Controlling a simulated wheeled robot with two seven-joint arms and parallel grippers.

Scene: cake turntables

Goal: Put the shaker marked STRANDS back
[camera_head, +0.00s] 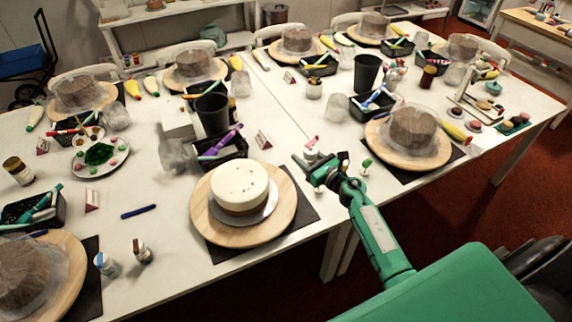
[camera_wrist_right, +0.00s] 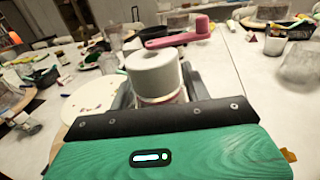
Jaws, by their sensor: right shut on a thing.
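My right gripper (camera_head: 319,166) is shut on a white round-topped shaker (camera_wrist_right: 154,72) with a pink crank-like piece (camera_wrist_right: 180,33) at its top. The shaker also shows in the head view (camera_head: 311,153), right of the frosted cake. Its lower part is hidden by the gripper, and I cannot read any marking on it. My left gripper is not in view.
A white cake with specks (camera_head: 240,186) sits on a wooden turntable (camera_head: 205,222). Wrapped brown cakes (camera_head: 411,130) stand on other turntables. A black tray (camera_head: 228,149), a black cup (camera_head: 212,113) and a blue pen (camera_head: 139,211) lie nearby. White table is clear around the pen.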

